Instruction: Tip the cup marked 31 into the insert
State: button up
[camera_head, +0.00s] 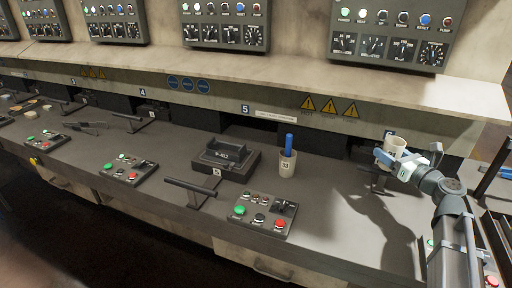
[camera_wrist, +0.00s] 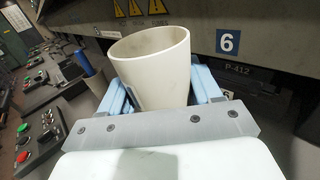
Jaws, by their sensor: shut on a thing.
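A plain off-white cup (camera_head: 391,150) is held up above the right part of the grey bench. My gripper (camera_head: 403,163) is shut on it from the right. In the wrist view the cup (camera_wrist: 155,62) sits between the light blue fingers of my gripper (camera_wrist: 160,92), mouth up and leaning slightly. No number shows on its visible side, and its contents are hidden. A dark block with a raised, recessed top (camera_head: 226,158) stands on the bench to the left; I cannot tell whether it is the insert.
A second cup (camera_head: 287,163), marked 33, stands on the bench with a blue stick in it. A button box (camera_head: 265,213) and a black bar handle (camera_head: 190,187) are in front. The back wall and overhanging ledge (camera_head: 420,122) are close behind the held cup. Bench between the cups is clear.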

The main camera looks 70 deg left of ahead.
jog(key=s+a+r+n+g, duration=0.1)
jog(key=s+a+r, duration=0.1)
jog(key=s+a, duration=1.2)
jog(key=s+a+r+n+g, duration=0.1)
jog(key=s+a, duration=1.4)
jog(key=a, duration=0.4)
jog(key=shift+s+r+g, duration=0.2)
jog(key=shift+r+g, duration=0.15)
jog(key=shift+g, duration=0.05)
jog(key=f+n, duration=0.1)
jog(key=f, duration=0.1)
jog(key=s+f+n+h, duration=0.1)
jog(key=f, duration=0.1)
jog(key=s+f+n, duration=0.1)
jog(key=shift+a+f+t+h, duration=0.2)
jog(key=shift+f+t+h, duration=0.1)
jog(key=shift+f+h, duration=0.1)
jog(key=shift+s+f+n, duration=0.1)
jog(key=shift+f+n, duration=0.1)
jog(key=shift+n, duration=0.1)
jog(key=shift+s+a+r+n+t+h, duration=0.25)
jog(key=shift+s+r+n+h, duration=0.2)
jog(key=shift+s+n, duration=0.35)
